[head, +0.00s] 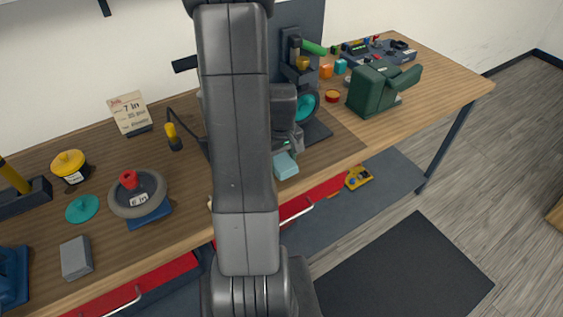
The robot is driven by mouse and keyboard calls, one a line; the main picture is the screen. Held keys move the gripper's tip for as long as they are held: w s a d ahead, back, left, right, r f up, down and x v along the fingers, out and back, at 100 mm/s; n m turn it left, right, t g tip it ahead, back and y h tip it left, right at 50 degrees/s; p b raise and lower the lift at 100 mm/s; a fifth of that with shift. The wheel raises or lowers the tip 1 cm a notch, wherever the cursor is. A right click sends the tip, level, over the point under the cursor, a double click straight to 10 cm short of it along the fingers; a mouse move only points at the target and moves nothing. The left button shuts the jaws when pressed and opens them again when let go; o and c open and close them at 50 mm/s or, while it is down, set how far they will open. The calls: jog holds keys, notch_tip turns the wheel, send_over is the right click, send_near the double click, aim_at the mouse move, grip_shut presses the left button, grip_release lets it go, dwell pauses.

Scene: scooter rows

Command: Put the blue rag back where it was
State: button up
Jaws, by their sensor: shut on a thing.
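A light blue piece, which looks like the blue rag (286,166), shows at the lower end of my gripper (283,150), near the bench's front edge. My gripper is shut on it, though the fingers are small and partly hidden behind my arm. The rag is over the wooden workbench (340,148), in front of a dark upright machine. I cannot tell whether the rag touches the bench top. My arm covers the middle of the view and hides part of the bench.
A green box-like thing (374,88), small coloured pieces and a dark panel (378,52) stand right. A yellow tool (357,177) lies below the bench top.

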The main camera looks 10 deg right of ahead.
aim_at(281, 160)
jog(key=shift+f, duration=0.8)
jog(key=shift+f, duration=0.1)
jog(key=o, duration=0.9)
jog(key=shift+o, duration=0.2)
notch_tip(281, 160, up, 12)
